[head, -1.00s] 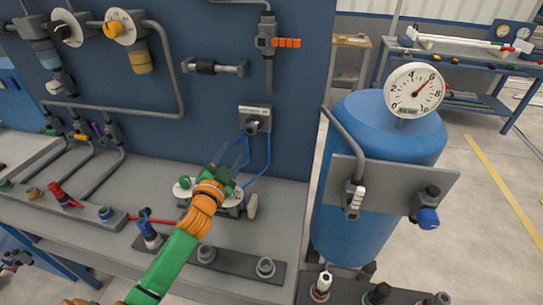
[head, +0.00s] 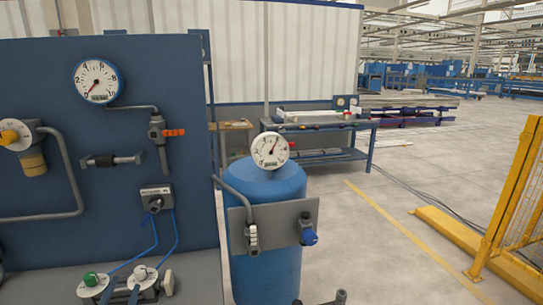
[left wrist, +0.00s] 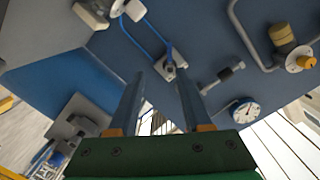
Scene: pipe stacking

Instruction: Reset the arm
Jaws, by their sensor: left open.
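The green gripper body fills the bottom of that view. The rest of the left arm is out of the head view. My right gripper is in neither view.
The blue panel (head: 110,150) carries a gauge (head: 98,81), pipes and a socket box (head: 156,198) with blue hoses. A blue tank (head: 277,190) with a gauge (head: 270,150) stands to its right. A yellow barrier (head: 505,200) is far right; open floor lies between.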

